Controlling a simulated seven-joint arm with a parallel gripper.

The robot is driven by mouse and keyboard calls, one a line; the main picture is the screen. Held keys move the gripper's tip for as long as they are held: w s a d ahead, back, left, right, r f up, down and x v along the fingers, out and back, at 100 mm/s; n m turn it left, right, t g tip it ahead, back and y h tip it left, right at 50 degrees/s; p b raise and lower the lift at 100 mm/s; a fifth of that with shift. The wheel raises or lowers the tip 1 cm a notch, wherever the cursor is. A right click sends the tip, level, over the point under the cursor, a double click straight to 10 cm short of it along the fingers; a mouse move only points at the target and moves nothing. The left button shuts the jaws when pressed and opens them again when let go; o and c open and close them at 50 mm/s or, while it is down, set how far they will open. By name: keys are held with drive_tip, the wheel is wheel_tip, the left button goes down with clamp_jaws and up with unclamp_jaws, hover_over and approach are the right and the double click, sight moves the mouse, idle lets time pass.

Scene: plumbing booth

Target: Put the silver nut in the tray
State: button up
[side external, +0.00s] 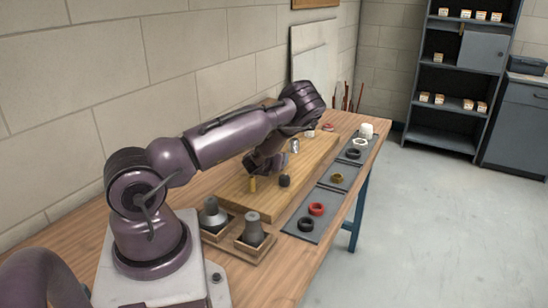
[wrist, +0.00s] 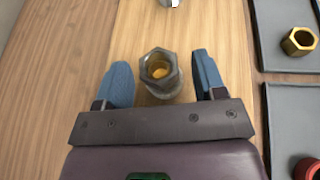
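A silver-grey hex nut (wrist: 160,70) shows between my gripper's fingers in the wrist view, over a wooden board. A brass-coloured part shows inside its opening, and a grey rounded body shows below its rim. My gripper (wrist: 161,82) is open, with one blue finger on each side of it and gaps between. In the side view my gripper (side external: 264,164) is low over the board (side external: 232,191) and hides this nut. Grey trays (side external: 325,199) lie along the table's right edge. One holds a brass nut (wrist: 298,41); another holds a red ring (side external: 317,209) and a black ring (side external: 306,224).
Another silver fitting (side external: 294,146) stands farther along the board. Two wooden boxes with grey cones (side external: 253,231) sit near my base. The far tray holds black and white rings (side external: 359,143).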

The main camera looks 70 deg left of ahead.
idle(0.3)
drive_tip(key=shift+s+d+r, duration=0.1)
drive_tip(key=shift+r, duration=0.1)
drive_tip(key=w+r+v, duration=0.1)
drive_tip(key=v, duration=1.1)
drive_tip(key=w+d+r+n+g+h, duration=0.1)
drive_tip(key=w+d+r+n+h, duration=0.3)
drive_tip(key=d+n, duration=0.5)
drive_tip(key=w+d+r+n+h, duration=0.1)
drive_tip(key=d+r+n+h, duration=0.35)
drive_tip(key=d+n, duration=0.45)
drive_tip(key=s+d+r+n+h, duration=0.2)
drive_tip(key=s+d+r+n, duration=0.1)
drive_tip(key=d+r, duration=0.5)
drive_tip(key=shift+s+d+r+g, duration=0.2)
drive_tip(key=shift+d+r+g, duration=0.1)
drive_tip(key=shift+r, duration=0.2)
drive_tip(key=shift+o, duration=0.5)
drive_tip(key=s+d+r+n, duration=0.4)
drive_tip(key=s+r, duration=0.1)
drive_tip(key=s, duration=0.4)
drive_tip(key=shift+d+r+g, duration=0.4)
drive_tip(key=shift+h, duration=0.25)
